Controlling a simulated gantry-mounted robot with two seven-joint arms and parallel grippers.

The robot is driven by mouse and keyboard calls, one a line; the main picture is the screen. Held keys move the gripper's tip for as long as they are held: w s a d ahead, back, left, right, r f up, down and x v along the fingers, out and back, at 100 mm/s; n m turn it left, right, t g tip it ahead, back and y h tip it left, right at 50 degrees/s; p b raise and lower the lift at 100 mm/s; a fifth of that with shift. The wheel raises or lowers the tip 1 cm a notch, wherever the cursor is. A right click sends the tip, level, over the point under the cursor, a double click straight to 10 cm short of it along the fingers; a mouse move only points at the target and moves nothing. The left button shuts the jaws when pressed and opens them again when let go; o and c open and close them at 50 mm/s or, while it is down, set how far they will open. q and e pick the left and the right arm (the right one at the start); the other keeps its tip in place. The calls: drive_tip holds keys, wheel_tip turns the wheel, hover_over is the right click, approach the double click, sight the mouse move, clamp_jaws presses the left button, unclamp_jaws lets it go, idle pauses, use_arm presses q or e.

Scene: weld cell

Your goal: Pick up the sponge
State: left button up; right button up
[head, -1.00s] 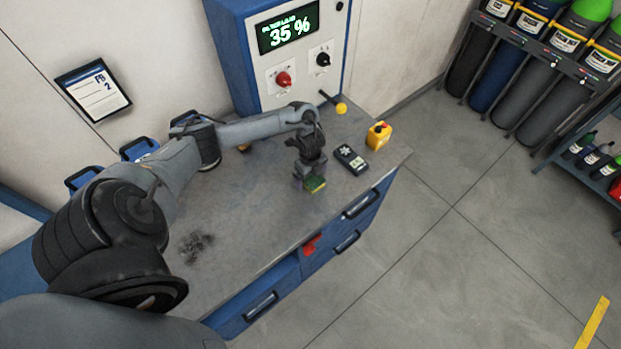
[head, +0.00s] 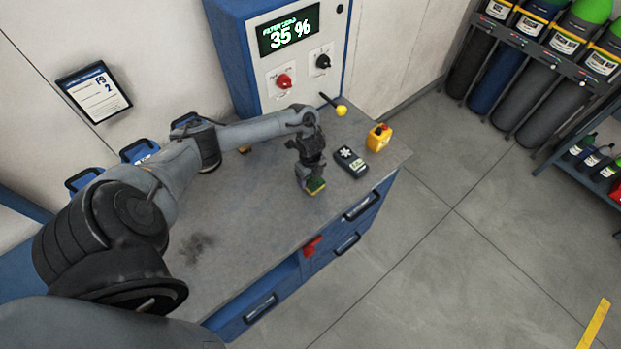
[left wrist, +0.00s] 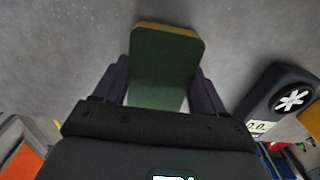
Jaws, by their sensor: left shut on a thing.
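The sponge (head: 316,187) is green with a yellow layer, low over the front part of the grey workbench top (head: 255,205). My left gripper (head: 310,180) points down at it from above and is shut on it. In the left wrist view the sponge (left wrist: 165,62) stands out between the two dark fingers of my left gripper (left wrist: 160,88), with one finger along each side. I cannot tell whether the sponge touches the bench. My right gripper is not in view.
A control cabinet (head: 293,60) stands at the back. A dark smudge (head: 195,247) marks the bench's left part. The bench's front edge is near.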

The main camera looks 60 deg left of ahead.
use_arm(q)
drive_tip(key=shift+r, duration=0.5)
drive_tip(key=r, duration=0.2)
drive_tip(key=d+r, duration=0.1)
drive_tip(key=shift+w+r, duration=0.35)
drive_tip(key=shift+r, duration=0.05)
drive_tip(key=shift+c, duration=0.5)
drive_tip(key=w+d+r+p, duration=0.1)
drive_tip(key=d+r, duration=0.1)
drive_tip(key=w+d+r+p, duration=0.1)
drive_tip(key=w+d, duration=0.1)
drive_tip(key=d, duration=0.1)
drive_tip(key=w+d+r+p, duration=0.1)
drive_tip(key=d+r, duration=0.1)
drive_tip(key=d, duration=0.1)
drive_tip(key=shift+w+d+r+p, duration=0.25)
drive_tip(key=shift+w+r+p, duration=0.05)
drive_tip(key=shift+r+p, duration=0.1)
drive_tip(key=shift+w+d+r, duration=0.1)
drive_tip(key=shift+w+d, duration=0.05)
drive_tip(key=shift+d, duration=0.3)
drive_tip(key=o, duration=0.5)
drive_tip(key=c, duration=0.4)
